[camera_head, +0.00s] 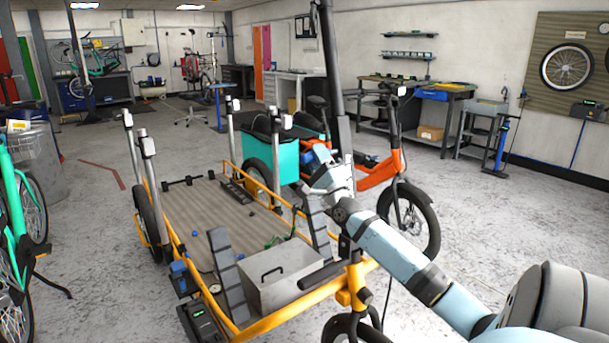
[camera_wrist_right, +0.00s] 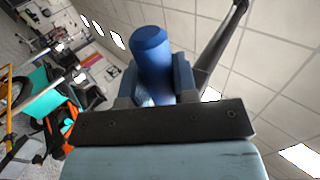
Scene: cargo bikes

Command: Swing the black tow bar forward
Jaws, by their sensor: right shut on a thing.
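The black tow bar (camera_head: 333,65) stands nearly upright in the middle of the head view, its top cut off by the frame edge. Its lower end is hidden behind my right gripper and the bike parts. In the right wrist view a dark bar (camera_wrist_right: 219,50) slants up to the right, beside the fingers. My right gripper (camera_head: 321,163) is at the lower part of the bar. In the wrist view its fingers (camera_wrist_right: 155,85) are shut around a blue cylindrical grip (camera_wrist_right: 150,48). How the grip joins the bar is hidden. My left gripper is not in view.
A yellow-framed cargo bike (camera_head: 176,243) with a wooden deck stands in front of me, holding a grey metal box (camera_head: 282,279). An orange cargo bike (camera_head: 378,172) with a teal box (camera_head: 284,160) stands close behind. A green bike (camera_head: 16,215) is at left. Floor at right is clear.

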